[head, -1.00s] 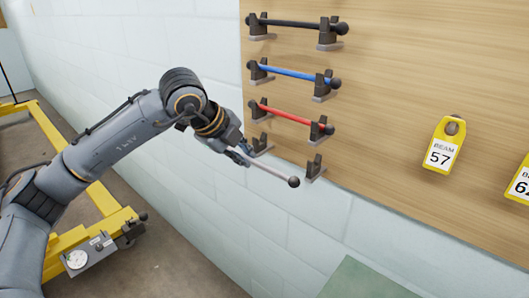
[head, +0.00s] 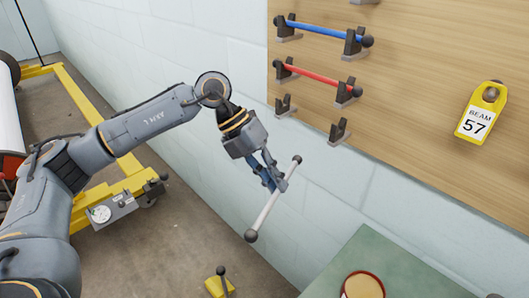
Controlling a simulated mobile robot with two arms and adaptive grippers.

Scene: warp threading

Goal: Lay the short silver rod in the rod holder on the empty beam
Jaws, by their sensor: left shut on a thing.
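The short silver rod (head: 265,214) has dark ball ends. My left gripper (head: 275,183) is shut on it near its upper right end and holds it in the air, tilted, in front of the wall and clear of the board. A pair of empty dark brackets (head: 340,132) sits on the board below the red rod. I cannot make out the rod holder on the empty beam. Part of a white cylinder with a red end (head: 8,165) shows at the left edge; I cannot tell if it is that beam. My right gripper is out of view.
The wooden board (head: 430,60) carries a blue rod (head: 315,27), a red rod (head: 317,76) and a yellow BEAM 57 tag (head: 480,115). A yellow frame (head: 95,125) stands at left. A green tabletop (head: 365,250) with a round object (head: 363,285) is at lower right.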

